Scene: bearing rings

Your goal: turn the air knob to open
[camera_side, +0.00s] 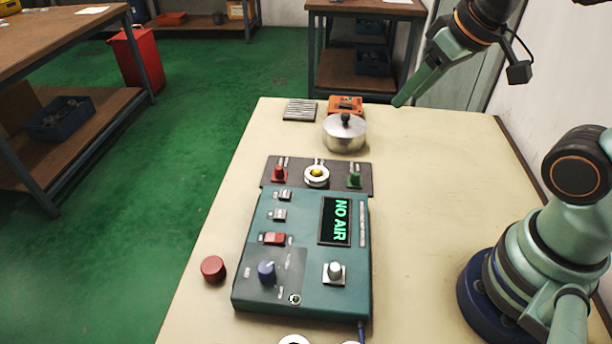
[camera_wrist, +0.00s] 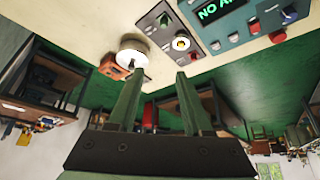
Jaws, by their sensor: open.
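A teal control box (camera_side: 305,240) stands on the table, its screen (camera_side: 335,221) reading "NO AIR". It carries a blue knob (camera_side: 266,271) at its near left and a silver knob (camera_side: 335,271) on a pale square plate at its near right. The labels are too small to read, so I cannot tell which is the air knob. In the wrist view the screen (camera_wrist: 218,8) shows at the top, with a pale knob (camera_wrist: 289,14) right of it. My gripper (camera_side: 401,101) is high at the back right, away from the box. Its fingers (camera_wrist: 158,77) are apart and empty.
A dark strip (camera_side: 337,179) with red, yellow and green buttons lies behind the box. A lidded metal pot (camera_side: 344,133), an orange item (camera_side: 346,104) and a ribbed grey plate (camera_side: 300,110) stand farther back. A red cylinder (camera_side: 213,268) sits left.

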